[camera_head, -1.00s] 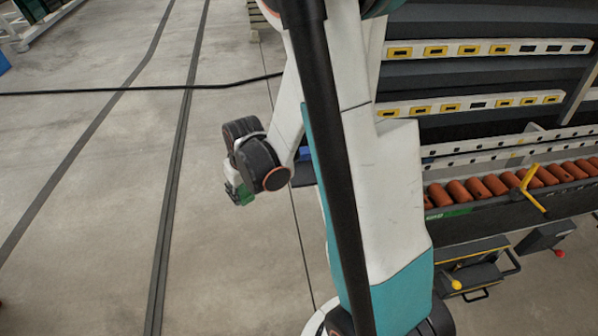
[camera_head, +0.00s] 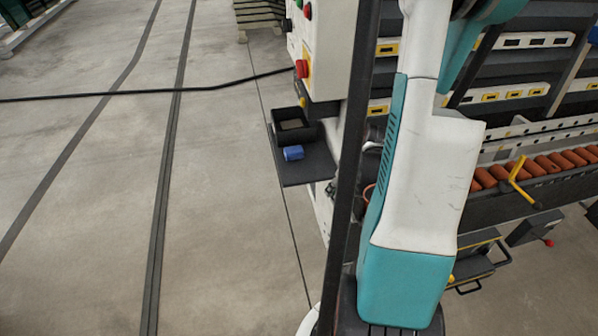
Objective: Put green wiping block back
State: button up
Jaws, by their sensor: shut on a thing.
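The green wiping block does not show in the head view now. My gripper is out of sight too. My white and teal arm covers the middle right of the view, and what lies behind it is hidden. A small dark shelf (camera_head: 309,172) juts out left of my arm. A black open box (camera_head: 278,132) stands on its far part, and a blue block (camera_head: 293,153) lies on the shelf in front of the box.
A pale control panel (camera_head: 335,45) with a red button (camera_head: 302,68) stands above the shelf. At right is a rack with orange rollers (camera_head: 548,167) and a yellow handle (camera_head: 519,180). A black cable (camera_head: 130,91) crosses the floor. The floor at left is clear.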

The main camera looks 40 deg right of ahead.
jog(key=p, duration=0.3)
send_over(298, 172)
jog(key=s, duration=0.1)
jog(key=shift+f+b, duration=1.05)
jog(key=shift+f, duration=0.7)
jog(key=shift+f, duration=0.1)
jog(key=o, duration=1.1)
jog(key=p+v, duration=0.4)
jog(key=v, duration=0.8)
